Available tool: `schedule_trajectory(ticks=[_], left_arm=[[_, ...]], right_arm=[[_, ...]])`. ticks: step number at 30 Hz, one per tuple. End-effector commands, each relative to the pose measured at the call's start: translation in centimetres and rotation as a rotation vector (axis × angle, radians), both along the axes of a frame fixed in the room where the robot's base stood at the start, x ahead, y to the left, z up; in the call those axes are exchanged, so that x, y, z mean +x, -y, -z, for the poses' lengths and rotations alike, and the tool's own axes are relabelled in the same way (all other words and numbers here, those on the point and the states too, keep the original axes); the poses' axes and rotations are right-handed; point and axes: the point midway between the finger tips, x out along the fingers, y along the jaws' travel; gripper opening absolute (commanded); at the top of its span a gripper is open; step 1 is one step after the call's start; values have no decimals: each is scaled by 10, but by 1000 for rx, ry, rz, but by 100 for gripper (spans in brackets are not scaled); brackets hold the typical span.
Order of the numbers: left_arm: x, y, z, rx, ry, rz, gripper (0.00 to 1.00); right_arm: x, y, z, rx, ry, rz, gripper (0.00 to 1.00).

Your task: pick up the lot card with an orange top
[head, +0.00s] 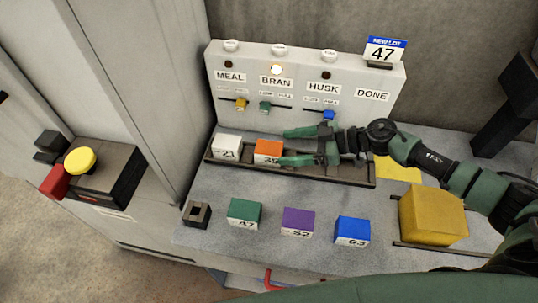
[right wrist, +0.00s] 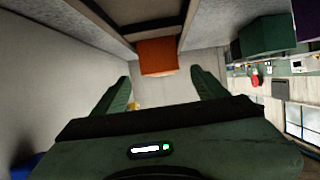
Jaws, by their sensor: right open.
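The lot card with an orange top (head: 268,148) is a small block with a white front marked 39. It stands in the dark tray (head: 340,174) beside a white-topped card (head: 228,146) marked 21. My right gripper (head: 283,147) is open, with its fingers pointing left toward the orange card in the head view. The lower fingertip overlaps the card's right edge in that view; I cannot tell whether it touches. In the right wrist view the orange top (right wrist: 157,57) is ahead of the two open fingers, roughly centred between them. My left gripper is not in view.
Green (head: 244,214), purple (head: 298,222) and blue (head: 352,231) cards stand on the counter in front of the tray. A panel (head: 300,85) with labels and small sliders rises behind it. A yellow block (head: 432,214) is at the right.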

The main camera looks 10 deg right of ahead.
Motion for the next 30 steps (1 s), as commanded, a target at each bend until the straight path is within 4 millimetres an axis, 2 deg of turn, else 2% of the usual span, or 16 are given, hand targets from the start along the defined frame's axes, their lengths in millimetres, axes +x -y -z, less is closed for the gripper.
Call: schedule_trajectory(ticks=[3, 13, 23, 26, 30], left_arm=[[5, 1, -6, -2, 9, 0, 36], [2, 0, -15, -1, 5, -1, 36], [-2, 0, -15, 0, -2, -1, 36], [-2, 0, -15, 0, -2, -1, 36], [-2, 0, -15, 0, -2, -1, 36]], right_arm=[[4, -13, 3, 2, -1, -1, 73], [19, -50, 26, 3, 1, -1, 73], [22, -56, 31, 0, 1, 0, 73], [22, -56, 30, 0, 1, 0, 48], [22, -56, 31, 0, 1, 0, 9]])
